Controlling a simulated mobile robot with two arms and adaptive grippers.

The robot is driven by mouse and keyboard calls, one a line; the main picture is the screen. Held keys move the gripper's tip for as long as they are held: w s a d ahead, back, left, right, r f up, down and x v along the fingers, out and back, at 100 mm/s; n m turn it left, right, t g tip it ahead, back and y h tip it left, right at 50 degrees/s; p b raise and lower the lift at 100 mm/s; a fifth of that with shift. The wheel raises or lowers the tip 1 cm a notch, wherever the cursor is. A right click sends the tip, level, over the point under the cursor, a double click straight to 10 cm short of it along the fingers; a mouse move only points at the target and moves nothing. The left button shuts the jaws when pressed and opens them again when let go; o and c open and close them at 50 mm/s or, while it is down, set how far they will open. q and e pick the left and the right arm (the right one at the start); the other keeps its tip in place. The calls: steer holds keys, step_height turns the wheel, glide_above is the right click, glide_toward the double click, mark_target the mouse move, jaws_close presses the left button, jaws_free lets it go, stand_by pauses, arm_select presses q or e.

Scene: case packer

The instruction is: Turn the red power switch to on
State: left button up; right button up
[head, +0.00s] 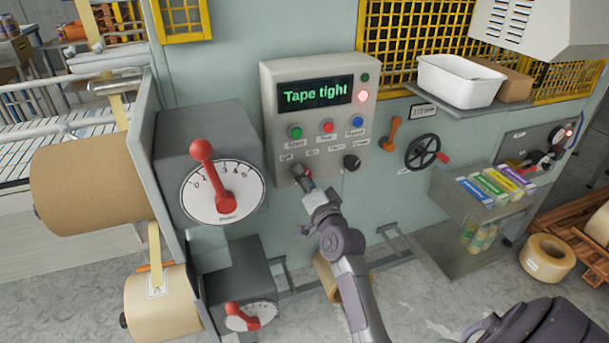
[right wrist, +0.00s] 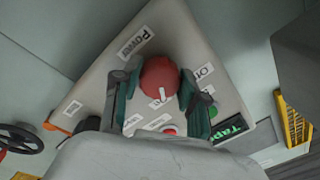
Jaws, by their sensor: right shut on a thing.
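The red power switch (right wrist: 160,76) is a round knob with a white mark on the control panel (head: 270,110). In the right wrist view its mark points down, roughly towards a small label whose text I cannot read. A label starting with "O" lies to its right and a "Power" label (right wrist: 135,42) at its upper left. My right gripper (right wrist: 159,92) is shut on the knob, one finger on each side. In the head view the gripper (head: 303,177) largely hides the switch at the panel's lower left. My left gripper is not in view.
The panel's display (head: 315,94) reads "Tape tight". Green, red and blue buttons and a black knob (head: 352,162) sit close by. A large red-lever dial (head: 222,190) stands to the left. A black handwheel (head: 422,152) and a shelf with a white bin (head: 459,80) are at the right.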

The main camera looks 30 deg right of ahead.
steer(key=shift+m, duration=1)
steer(key=shift+p, duration=0.3)
steer(key=o, duration=1.1)
steer(key=shift+o, duration=0.2)
steer(key=shift+s, duration=0.1)
steer(key=v, duration=1.1)
steer(key=shift+s, duration=0.4)
steer(key=shift+a, duration=0.2)
